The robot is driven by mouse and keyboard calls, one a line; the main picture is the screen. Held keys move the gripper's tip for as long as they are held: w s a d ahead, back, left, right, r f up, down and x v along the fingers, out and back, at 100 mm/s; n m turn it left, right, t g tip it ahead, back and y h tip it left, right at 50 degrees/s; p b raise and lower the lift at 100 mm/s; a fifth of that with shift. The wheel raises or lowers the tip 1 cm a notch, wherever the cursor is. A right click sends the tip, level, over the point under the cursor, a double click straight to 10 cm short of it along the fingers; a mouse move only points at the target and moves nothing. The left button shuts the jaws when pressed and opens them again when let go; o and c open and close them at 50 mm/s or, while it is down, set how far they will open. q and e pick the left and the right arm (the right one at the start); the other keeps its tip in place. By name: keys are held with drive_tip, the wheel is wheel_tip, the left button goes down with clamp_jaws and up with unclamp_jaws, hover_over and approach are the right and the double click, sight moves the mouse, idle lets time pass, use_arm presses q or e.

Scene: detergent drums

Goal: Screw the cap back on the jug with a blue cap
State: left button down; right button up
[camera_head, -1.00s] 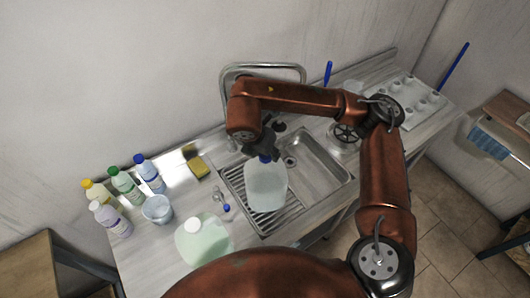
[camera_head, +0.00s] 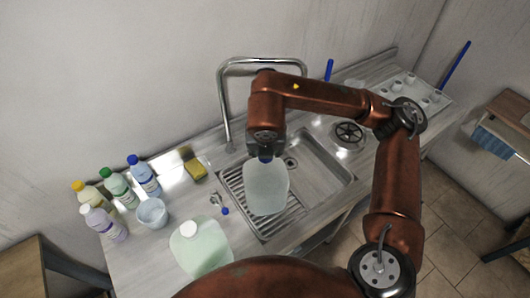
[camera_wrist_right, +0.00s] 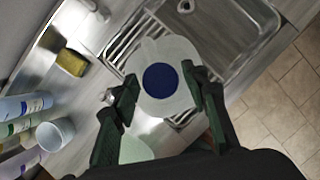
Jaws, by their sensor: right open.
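The translucent jug (camera_head: 266,190) with a blue cap stands at the drainboard by the sink, and it also shows in the wrist view (camera_wrist_right: 175,55). Its blue cap (camera_wrist_right: 161,81) sits over the jug's mouth. How tightly it is screwed cannot be told. In the head view only a bit of the cap (camera_head: 265,159) shows below my gripper. My right gripper (camera_wrist_right: 164,84) points down over the jug, with its fingers open on either side of the cap and apart from it. My left gripper is not in view.
A greenish jug with a white cap (camera_head: 201,246) stands at the front left. Several bottles (camera_head: 117,187) and a clear cup (camera_head: 152,212) are further left. A yellow sponge (camera_head: 195,169) lies behind. A faucet (camera_head: 223,92) rises behind the gripper. A small blue item (camera_head: 225,211) lies on the counter.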

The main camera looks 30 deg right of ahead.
idle(0.3)
drive_tip(key=shift+f+n+b, duration=0.1)
drive_tip(key=shift+n+b, duration=0.35)
drive_tip(key=shift+n, duration=0.15)
drive_tip(key=shift+d+n+y+b, duration=0.1)
drive_tip(key=shift+n+y+b, duration=0.65)
drive_tip(key=shift+n, duration=0.35)
drive_tip(key=shift+n+y+b, duration=0.25)
drive_tip(key=shift+n+b, duration=0.3)
drive_tip(key=shift+n, duration=0.45)
drive_tip(key=shift+n+t, duration=0.3)
